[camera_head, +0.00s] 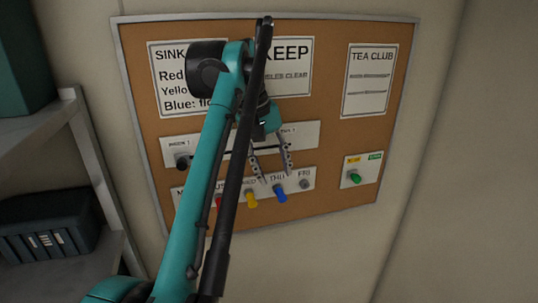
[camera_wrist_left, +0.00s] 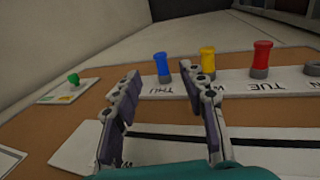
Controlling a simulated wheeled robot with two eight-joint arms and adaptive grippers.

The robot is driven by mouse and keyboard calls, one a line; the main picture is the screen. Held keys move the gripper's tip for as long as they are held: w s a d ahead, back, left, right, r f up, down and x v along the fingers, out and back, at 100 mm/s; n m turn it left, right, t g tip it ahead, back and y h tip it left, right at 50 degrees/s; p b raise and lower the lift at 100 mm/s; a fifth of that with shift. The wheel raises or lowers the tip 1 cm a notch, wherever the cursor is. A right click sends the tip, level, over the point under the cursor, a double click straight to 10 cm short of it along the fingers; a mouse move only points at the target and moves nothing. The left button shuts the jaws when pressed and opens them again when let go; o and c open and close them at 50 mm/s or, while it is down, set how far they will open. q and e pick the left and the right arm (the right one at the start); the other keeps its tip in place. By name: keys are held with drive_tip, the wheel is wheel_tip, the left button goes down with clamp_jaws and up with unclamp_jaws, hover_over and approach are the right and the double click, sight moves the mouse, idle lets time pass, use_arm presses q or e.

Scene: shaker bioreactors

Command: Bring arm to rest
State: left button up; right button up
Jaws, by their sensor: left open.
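My left arm reaches up from the bottom in the head view, in front of a framed cork board on the wall (camera_head: 330,150). My left gripper (camera_head: 273,181) is open and empty, its fingers pointing down near the row of day pegs. In the left wrist view the gripper (camera_wrist_left: 165,112) shows its two fingers apart with nothing between them. A blue peg (camera_head: 281,195) is close to the fingertips; it also shows in the left wrist view (camera_wrist_left: 162,68), beyond the gap. A yellow peg (camera_head: 251,198) is beside it. My right gripper does not show.
The board carries paper signs, including a tea club sheet (camera_head: 370,80), and a small plate with a green peg (camera_head: 354,176). A red peg (camera_wrist_left: 261,58) shows in the wrist view. A shelf with a dark crate (camera_head: 48,225) stands at left. The wall at right is bare.

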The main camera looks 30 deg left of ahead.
use_arm(q)
drive_tip(key=shift+v, duration=2.35)
drive_tip(key=s+d+f+m+t+b, duration=0.1)
drive_tip(key=s+d+f+m+b, duration=0.2)
drive_tip(key=f+b, duration=0.8)
drive_tip(key=s+d+f+m+t+y+b, duration=0.1)
drive_tip(key=d+f+b, duration=0.5)
drive_tip(key=f, duration=2.9)
drive_tip(key=s+d+f+m+t+y+b, duration=0.1)
drive_tip(key=s+d+f+m+t+b, duration=0.2)
drive_tip(key=f+b, duration=1.4)
wheel_tip(320, 180, down, 7)
drive_tip(key=s+d+m, duration=0.2)
drive_tip(key=m, duration=0.1)
drive_tip(key=shift+s+d+r, duration=0.25)
drive_tip(key=shift+s+d, duration=0.05)
